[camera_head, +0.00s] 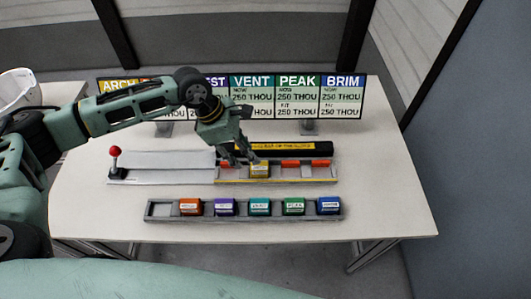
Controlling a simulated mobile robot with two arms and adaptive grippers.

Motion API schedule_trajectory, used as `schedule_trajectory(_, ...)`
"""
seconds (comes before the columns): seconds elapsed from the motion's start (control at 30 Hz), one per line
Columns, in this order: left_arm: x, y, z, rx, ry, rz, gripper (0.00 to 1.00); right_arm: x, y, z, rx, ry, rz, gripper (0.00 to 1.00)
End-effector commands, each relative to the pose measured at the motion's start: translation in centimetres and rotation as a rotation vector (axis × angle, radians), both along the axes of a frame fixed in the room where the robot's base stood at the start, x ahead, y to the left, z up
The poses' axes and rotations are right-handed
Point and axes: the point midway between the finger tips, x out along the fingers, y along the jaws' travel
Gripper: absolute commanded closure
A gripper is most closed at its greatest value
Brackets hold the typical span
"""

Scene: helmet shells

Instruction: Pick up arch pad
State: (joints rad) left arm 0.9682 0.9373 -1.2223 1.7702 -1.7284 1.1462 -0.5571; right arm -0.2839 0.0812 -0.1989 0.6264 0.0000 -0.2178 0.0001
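Whether a fingertip touches the block cannot be told. My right gripper is not in view.
A grey tray (243,217) in front has an empty left slot (162,210) and several coloured blocks, orange to blue. A red-knobbed lever (115,154) stands at the fixture's left. A label board (298,97) stands behind. The table's (385,170) right side is clear.

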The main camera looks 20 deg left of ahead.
Motion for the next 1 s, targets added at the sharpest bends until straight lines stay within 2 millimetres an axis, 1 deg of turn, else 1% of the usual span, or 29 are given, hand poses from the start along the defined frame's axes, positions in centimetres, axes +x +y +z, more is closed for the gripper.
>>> schedule_trajectory(0.03,0.0,0.2,-0.1,0.007,0.002,-0.001,0.64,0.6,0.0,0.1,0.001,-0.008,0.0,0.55)
schedule_trajectory(0.1,0.0,0.2,-0.4,0.011,0.003,-0.001,0.64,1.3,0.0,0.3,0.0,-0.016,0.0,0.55)
schedule_trajectory(0.17,0.0,-0.1,-0.9,0.01,0.004,-0.003,0.64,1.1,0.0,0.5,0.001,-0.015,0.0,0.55)
schedule_trajectory(0.27,0.2,-0.5,-1.9,0.011,0.003,-0.002,0.64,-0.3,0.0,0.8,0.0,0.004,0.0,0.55)
schedule_trajectory(0.4,0.5,-1.2,-3.1,0.009,0.004,-0.002,0.64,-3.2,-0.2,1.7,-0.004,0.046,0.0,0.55)
schedule_trajectory(0.47,0.7,-1.5,-3.9,0.009,0.004,0.0,0.64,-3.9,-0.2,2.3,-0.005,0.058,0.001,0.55)
schedule_trajectory(0.53,0.8,-1.9,-4.8,0.009,0.005,-0.001,0.64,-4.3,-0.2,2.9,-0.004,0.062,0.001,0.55)
schedule_trajectory(0.63,1.0,-2.3,-6.3,0.008,0.003,-0.001,0.64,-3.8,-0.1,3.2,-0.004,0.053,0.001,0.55)
schedule_trajectory(0.7,1.1,-2.5,-6.9,0.009,0.002,-0.001,0.64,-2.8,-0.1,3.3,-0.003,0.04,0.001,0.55)
schedule_trajectory(0.8,1.1,-2.6,-7.2,0.009,0.001,-0.002,0.64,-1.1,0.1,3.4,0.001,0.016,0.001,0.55)
schedule_trajectory(0.87,1.1,-2.6,-7.3,0.009,0.001,-0.002,0.64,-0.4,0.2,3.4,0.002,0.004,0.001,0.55)
schedule_trajectory(0.97,1.1,-2.6,-7.3,0.008,0.001,-0.002,0.64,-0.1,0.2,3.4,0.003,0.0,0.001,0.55)
schedule_trajectory(1.0,1.1,-2.6,-7.2,0.008,0.001,-0.002,0.67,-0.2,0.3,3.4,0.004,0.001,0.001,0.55)
